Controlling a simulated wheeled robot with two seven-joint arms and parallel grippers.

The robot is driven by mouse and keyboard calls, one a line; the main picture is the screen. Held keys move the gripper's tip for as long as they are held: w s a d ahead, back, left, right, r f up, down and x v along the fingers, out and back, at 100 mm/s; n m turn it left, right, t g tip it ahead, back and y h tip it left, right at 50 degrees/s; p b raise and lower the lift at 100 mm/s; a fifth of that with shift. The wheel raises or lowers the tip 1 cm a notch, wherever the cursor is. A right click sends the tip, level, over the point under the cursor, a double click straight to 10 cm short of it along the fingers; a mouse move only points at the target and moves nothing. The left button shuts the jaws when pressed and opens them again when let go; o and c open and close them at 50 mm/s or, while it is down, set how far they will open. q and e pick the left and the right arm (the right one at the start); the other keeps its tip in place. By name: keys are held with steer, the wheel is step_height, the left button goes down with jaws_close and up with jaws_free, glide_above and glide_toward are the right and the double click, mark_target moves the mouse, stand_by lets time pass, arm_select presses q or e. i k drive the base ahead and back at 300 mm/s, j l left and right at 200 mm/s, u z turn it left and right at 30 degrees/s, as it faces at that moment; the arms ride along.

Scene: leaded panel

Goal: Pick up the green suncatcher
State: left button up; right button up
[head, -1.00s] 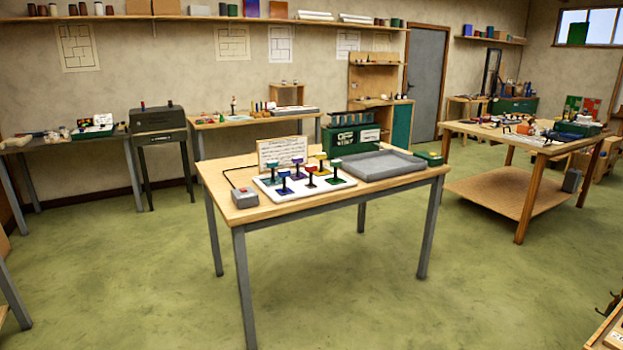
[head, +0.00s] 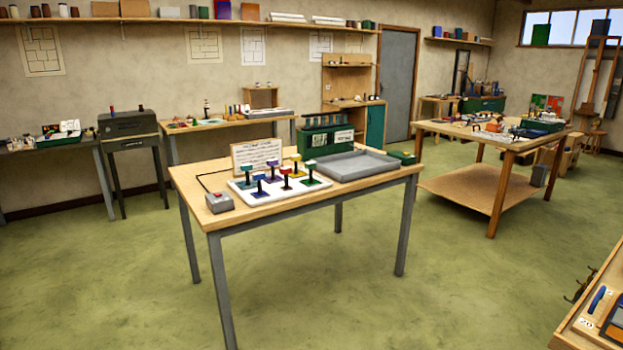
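I cannot pick out a green suncatcher for certain. A flat green square (head: 540,35) shows against the window at the upper right, with a blue square (head: 600,27) to its right. A green-topped piece (head: 311,166) stands among several coloured ones on a white board on the near table. Green and red panels (head: 546,102) stand at the back of the right-hand bench. All are too small to identify surely. Neither of my grippers is in view.
The near table (head: 280,212) also holds a grey tray (head: 351,166) and a grey box (head: 220,202). A wooden workbench (head: 490,135) stands at the right. Another surface edge (head: 580,310) cuts into the lower right corner. Green floor between them is open.

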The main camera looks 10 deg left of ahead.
mark_target(310, 182)
steer(key=i+l, duration=0.1)
steer(key=i, duration=0.9)
steer(key=i+l+u, duration=0.1)
steer(key=i, duration=0.4)
steer(key=i+l, duration=0.15)
steer(key=i, duration=0.35)
steer(key=i+l+u, duration=0.1)
steer(key=i, duration=0.4)
steer(key=i+l, duration=0.2)
steer(key=i, duration=0.3)
steer(key=i+l, duration=0.15)
steer(key=i, duration=0.3)
steer(key=i+l+u, duration=0.1)
steer(key=i, duration=0.4)
steer(key=l, duration=0.1)
